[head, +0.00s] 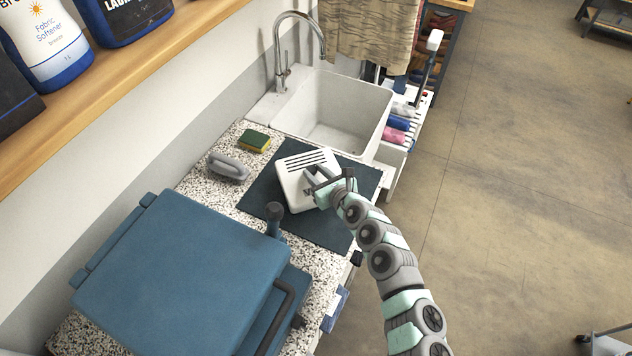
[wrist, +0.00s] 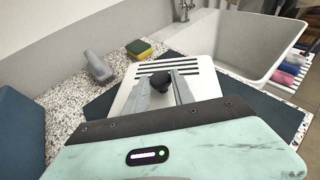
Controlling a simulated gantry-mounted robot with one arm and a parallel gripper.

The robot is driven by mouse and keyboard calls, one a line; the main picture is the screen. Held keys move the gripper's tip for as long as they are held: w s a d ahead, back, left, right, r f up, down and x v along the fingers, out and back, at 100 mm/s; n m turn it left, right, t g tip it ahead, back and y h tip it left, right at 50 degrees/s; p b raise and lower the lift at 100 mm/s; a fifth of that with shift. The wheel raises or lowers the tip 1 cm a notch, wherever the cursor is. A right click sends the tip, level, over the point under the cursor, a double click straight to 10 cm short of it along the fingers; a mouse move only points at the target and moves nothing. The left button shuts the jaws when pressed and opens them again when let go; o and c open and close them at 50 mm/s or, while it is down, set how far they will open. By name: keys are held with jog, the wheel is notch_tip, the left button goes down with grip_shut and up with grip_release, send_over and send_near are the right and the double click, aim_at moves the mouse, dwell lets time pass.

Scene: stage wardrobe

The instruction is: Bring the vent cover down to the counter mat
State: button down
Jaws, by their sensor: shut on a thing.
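The vent cover (head: 295,165) is a white square plate with a row of dark slots along its far side. It is over the dark counter mat (head: 308,220); I cannot tell whether it rests on the mat or hangs just above it. My gripper (head: 318,180) is shut on the vent cover. In the wrist view my gripper (wrist: 162,88) has its fingers around a dark knob in the middle of the vent cover (wrist: 199,67). The mat (wrist: 245,110) shows on both sides of the cover. The cover's near edge is hidden behind my wrist.
A white sink (head: 345,108) with a tall faucet lies beyond the mat. A green and yellow sponge (head: 254,141) and a grey handled tool (head: 228,167) stand left of the mat. A large blue press (head: 180,275) fills the near counter. A wooden shelf (head: 120,75) with bottles overhangs at upper left.

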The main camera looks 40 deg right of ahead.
jog(key=shift+f+b, duration=0.3)
jog(key=shift+f, duration=1.3)
jog(key=shift+f, duration=0.1)
jog(key=c, duration=1.1)
grip_release()
jog(key=shift+o, duration=0.2)
jog(key=shift+s+r, duration=0.25)
jog(key=shift+s, duration=0.15)
jog(key=p+v, duration=0.1)
jog(key=v, duration=1)
jog(key=shift+p, duration=0.35)
jog(key=shift+a, duration=0.1)
